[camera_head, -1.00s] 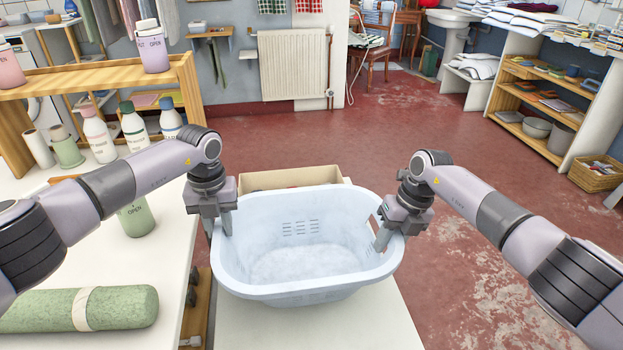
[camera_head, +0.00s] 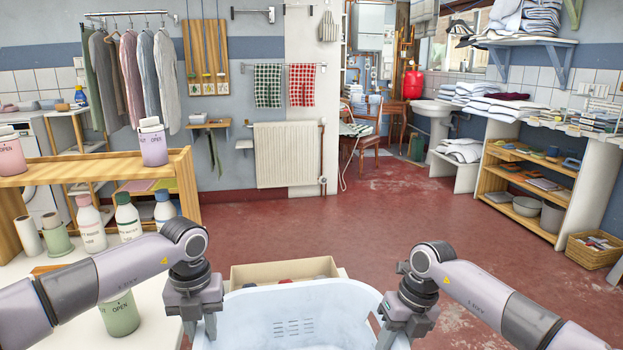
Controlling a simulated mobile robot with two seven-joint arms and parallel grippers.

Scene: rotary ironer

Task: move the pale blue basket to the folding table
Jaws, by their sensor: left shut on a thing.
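The pale blue basket (camera_head: 290,312) is at the bottom middle, and its front part is cut off by the frame edge. My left gripper (camera_head: 198,330) is shut on the basket's left rim. My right gripper (camera_head: 388,335) is at the basket's right rim; its fingertips are partly cut off, so its grip is unclear. A white tabletop (camera_head: 160,335) shows at lower left under my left arm; I cannot tell whether it is the folding table. What is under the basket is hidden.
A cardboard box (camera_head: 245,274) stands just behind the basket. Several bottles (camera_head: 128,218) and a wooden shelf (camera_head: 80,170) are at left. Open red floor (camera_head: 400,215) lies ahead and right. A shelf unit (camera_head: 520,180) and wicker basket (camera_head: 592,250) stand at right.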

